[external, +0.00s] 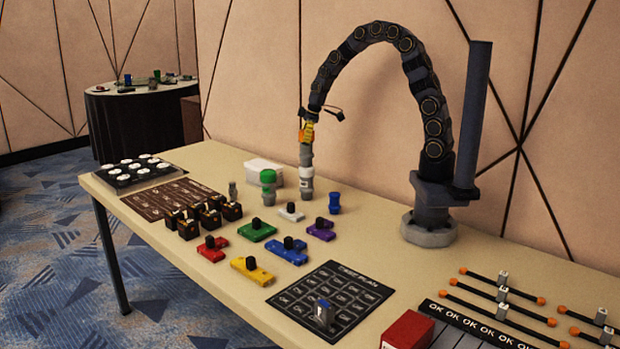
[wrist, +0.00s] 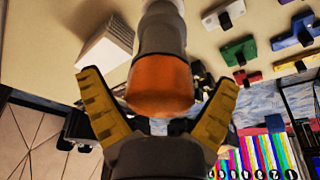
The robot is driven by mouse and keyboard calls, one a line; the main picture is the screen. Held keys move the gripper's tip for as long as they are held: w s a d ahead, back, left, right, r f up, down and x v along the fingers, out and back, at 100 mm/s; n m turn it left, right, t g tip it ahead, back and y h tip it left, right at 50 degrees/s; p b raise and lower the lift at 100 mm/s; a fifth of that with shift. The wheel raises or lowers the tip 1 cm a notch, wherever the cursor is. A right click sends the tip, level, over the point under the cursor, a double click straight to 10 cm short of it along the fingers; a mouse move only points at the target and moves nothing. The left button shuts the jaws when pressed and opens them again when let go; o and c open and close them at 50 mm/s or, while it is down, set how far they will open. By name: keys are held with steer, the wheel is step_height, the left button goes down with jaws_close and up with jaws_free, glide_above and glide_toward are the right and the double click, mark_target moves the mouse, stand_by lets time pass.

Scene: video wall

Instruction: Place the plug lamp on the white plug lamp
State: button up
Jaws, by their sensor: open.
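The orange-capped plug lamp (wrist: 160,85) has a grey body. In the external view its grey body (external: 306,155) stands upright in line on top of the white plug lamp (external: 306,171), with no gap that I can see. My gripper (external: 307,131) is above this stack, pointing down. In the wrist view its yellow fingers (wrist: 158,78) are spread on either side of the orange cap, with space showing beside it. The exact fit of the joint between the two lamps is too small to tell.
A green plug lamp (external: 268,187), a blue one (external: 335,203) and a small grey one (external: 233,190) stand nearby. A white box (external: 264,170) is behind. Coloured blocks with black knobs, such as the green block (external: 257,231), lie in front.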

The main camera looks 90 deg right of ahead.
steer(key=v, duration=1.2)
steer(key=s+a+r+n+g+y, duration=0.1)
steer(key=s+a, duration=0.2)
steer(key=a, duration=0.7)
steer(key=s+a+g, duration=0.2)
steer(key=s+a, duration=0.2)
steer(key=a, duration=0.6)
steer(key=s+a+f+g, duration=0.1)
steer(key=s+a, duration=0.2)
steer(key=s, duration=0.3)
steer(key=s+a+f+m+g+h, duration=0.1)
steer(key=s+a, duration=0.2)
steer(key=s, duration=0.4)
steer(key=shift+s+a, duration=0.25)
steer(key=shift+s, duration=0.05)
